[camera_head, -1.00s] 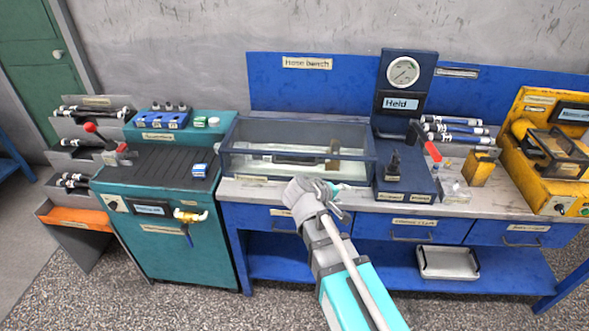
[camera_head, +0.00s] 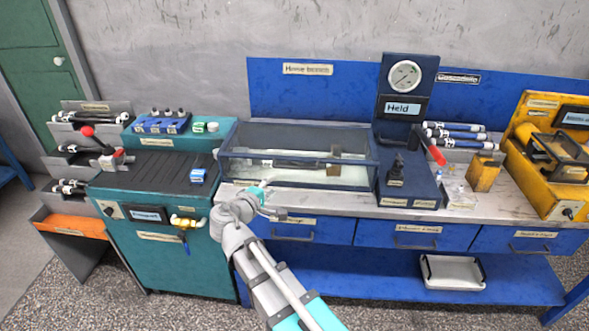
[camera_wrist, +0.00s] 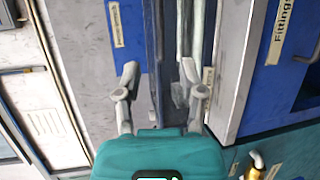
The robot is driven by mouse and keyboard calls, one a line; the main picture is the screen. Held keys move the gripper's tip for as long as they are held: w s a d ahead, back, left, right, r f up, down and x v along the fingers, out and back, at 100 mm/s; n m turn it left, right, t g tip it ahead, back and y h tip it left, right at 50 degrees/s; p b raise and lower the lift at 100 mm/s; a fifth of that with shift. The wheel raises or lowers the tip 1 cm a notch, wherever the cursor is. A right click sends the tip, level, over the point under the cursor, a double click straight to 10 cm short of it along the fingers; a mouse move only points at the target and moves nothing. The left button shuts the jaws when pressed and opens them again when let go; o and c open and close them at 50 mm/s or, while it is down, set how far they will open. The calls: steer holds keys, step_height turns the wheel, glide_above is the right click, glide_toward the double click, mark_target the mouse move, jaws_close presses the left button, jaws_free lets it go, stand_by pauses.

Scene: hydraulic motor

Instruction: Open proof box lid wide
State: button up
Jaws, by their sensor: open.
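The proof box (camera_head: 235,165) is a clear, dark-framed case on the bench, left of the gauge stand. Its see-through lid (camera_head: 300,134) appears down over the top. A dark hose-like piece (camera_head: 290,162) with a brownish block lies inside. My gripper (camera_head: 272,199) is open and empty, in front of the box's lower left front corner, near the bench edge. The wrist view shows my gripper's fingers (camera_wrist: 160,82) spread apart, with a dark frame edge (camera_wrist: 155,45) beyond and between them. I cannot tell whether a finger touches it.
A teal cabinet (camera_head: 155,240) with a yellow valve stands left of the bench. The gauge stand (camera_head: 408,120) with a red lever is close right of the box. Drawers (camera_head: 395,233) run below the bench top. The yellow machine (camera_head: 545,160) is at far right.

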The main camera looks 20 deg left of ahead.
mark_target(294, 167)
steer(key=shift+w, duration=0.2)
steer(key=shift+b+x, duration=1.3)
steer(key=shift+x, duration=5.4)
steer(key=shift+d, duration=0.15)
jaws_close()
